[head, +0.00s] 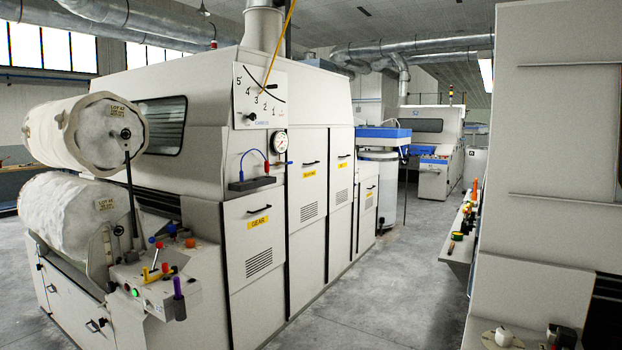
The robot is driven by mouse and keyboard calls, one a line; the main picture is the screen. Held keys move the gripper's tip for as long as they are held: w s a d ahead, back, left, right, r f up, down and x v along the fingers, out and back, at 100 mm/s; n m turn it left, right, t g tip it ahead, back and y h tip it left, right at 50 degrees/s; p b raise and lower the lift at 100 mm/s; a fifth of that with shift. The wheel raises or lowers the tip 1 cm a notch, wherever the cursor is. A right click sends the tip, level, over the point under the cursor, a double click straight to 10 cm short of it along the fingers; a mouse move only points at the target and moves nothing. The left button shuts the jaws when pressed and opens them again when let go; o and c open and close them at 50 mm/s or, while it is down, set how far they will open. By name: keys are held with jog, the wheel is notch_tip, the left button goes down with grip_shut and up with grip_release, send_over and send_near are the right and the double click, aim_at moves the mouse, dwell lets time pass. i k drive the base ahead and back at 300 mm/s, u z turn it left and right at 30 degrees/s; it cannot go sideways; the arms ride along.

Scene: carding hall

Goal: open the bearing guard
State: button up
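A tall pale door panel (308,210) on the side of the large machine carries a small yellow label that seems to read "BEARING", though it is too small to be sure. It has a dark bar handle near its top and a louvred vent lower down. It looks closed, flush with its neighbours. To its left is a lower closed panel (256,285) labelled "GEAR", with its own handle and vent. Another narrow labelled panel (341,200) stands to its right and also looks closed. My gripper is not in view.
A grey floor aisle (370,300) runs clear along the machine. A control console (155,285) with coloured levers juts out at the left, below two large white rolls (85,135). A large pale cabinet (545,150) borders the right, beside a narrow bench with tools (461,235).

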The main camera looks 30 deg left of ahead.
aim_at(307, 149)
jog(key=k, duration=1.65)
jog(key=u, duration=0.85)
jog(key=i, duration=1.75)
jog(key=u, duration=0.05)
